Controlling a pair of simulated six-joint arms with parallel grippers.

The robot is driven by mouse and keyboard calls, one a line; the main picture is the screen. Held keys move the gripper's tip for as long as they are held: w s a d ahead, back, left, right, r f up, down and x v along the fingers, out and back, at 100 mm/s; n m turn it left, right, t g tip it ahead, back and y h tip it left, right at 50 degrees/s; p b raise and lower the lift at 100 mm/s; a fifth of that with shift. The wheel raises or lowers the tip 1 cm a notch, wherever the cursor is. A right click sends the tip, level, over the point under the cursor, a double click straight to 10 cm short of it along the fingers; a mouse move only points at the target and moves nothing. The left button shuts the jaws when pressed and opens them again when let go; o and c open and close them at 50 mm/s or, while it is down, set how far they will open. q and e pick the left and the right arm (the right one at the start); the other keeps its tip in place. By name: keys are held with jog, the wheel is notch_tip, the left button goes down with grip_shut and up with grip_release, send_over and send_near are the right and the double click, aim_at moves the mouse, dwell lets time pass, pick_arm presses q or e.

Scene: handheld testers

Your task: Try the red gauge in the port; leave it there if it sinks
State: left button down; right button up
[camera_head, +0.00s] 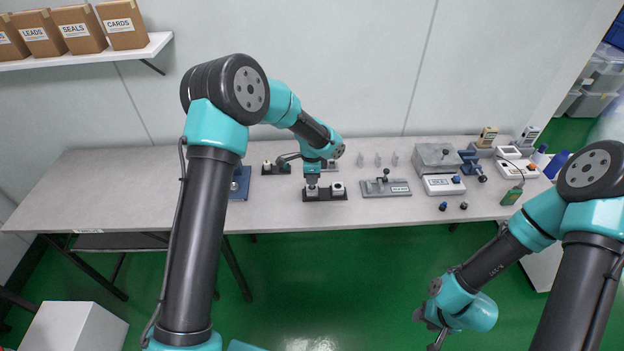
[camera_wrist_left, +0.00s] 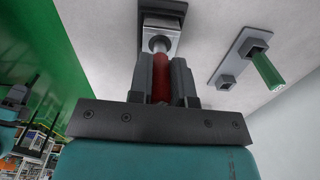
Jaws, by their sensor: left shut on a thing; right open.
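My left gripper (camera_head: 312,186) is low over the left part of a dark block (camera_head: 325,198) with light fittings on the bench. In the left wrist view its fingers (camera_wrist_left: 162,80) are shut on the red gauge (camera_wrist_left: 160,88). The gauge's pale rounded end (camera_wrist_left: 158,44) is at a silver port block (camera_wrist_left: 161,30) on a dark base. I cannot tell how deep it is in the port, if at all. My right gripper (camera_head: 432,333) is open and empty, in front of the bench over the green floor.
In the left wrist view, a green gauge (camera_wrist_left: 268,70) stands in a grey plate with square sockets (camera_wrist_left: 228,68). A grey plate with a dark clamp (camera_head: 386,187) lies right of the dark block. Boxed devices crowd the right end. The bench's left end (camera_head: 130,185) is clear.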

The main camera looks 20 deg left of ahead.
pick_arm(q)
jog(key=shift+r, duration=0.6)
dwell(0.7)
jog(key=shift+r, duration=2.45)
